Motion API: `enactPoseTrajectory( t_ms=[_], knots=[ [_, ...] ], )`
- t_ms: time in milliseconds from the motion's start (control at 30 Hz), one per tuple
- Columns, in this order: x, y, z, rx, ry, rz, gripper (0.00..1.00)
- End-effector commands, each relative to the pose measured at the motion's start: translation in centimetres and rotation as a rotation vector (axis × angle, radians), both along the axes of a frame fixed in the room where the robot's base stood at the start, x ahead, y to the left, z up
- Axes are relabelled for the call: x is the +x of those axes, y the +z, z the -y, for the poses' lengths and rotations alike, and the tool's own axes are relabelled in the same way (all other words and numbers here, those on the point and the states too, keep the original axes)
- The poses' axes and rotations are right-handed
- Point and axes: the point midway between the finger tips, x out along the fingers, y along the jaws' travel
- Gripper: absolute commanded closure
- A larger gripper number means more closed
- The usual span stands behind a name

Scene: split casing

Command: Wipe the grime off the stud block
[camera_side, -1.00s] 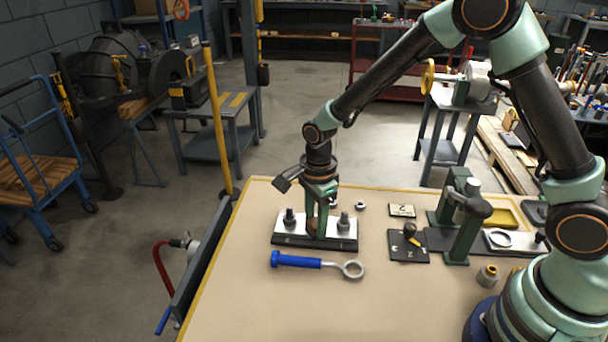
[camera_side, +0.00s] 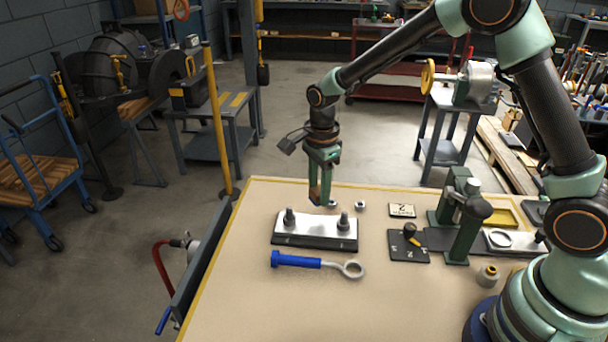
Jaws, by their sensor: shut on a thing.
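The stud block (camera_side: 316,228) lies near the far left of the bench, a pale metal plate with a dark front edge. Two dark studs (camera_side: 289,218) stand upright on it, one toward each end. Its top looks bright, and I make out no clear grime patch at this size. My gripper (camera_side: 321,199) is above and behind the middle of the block, apart from it, pointing down. It is shut on a small brownish thing, mostly hidden by the fingers and too small to identify.
A blue-handled ring spanner (camera_side: 315,261) lies in front of the block. To the right are a dark plate (camera_side: 408,246) with a knob, a numbered card (camera_side: 402,210) and a green press frame (camera_side: 457,215). A small nut (camera_side: 361,205) lies behind. The front bench area is clear.

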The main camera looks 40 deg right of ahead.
Motion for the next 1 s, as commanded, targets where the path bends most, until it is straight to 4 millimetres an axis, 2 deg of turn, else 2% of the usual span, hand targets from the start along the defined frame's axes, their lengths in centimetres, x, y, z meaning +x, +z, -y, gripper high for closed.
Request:
enactPoseTrajectory(
  t_ms=[400, 1000],
  knots=[
    [0.0, 3.6, 0.0, 0.001, 0.000, 0.003, 1.00],
    [0.0, 3.9, 0.0, 0.000, 0.001, 0.001, 1.00]
  ],
)
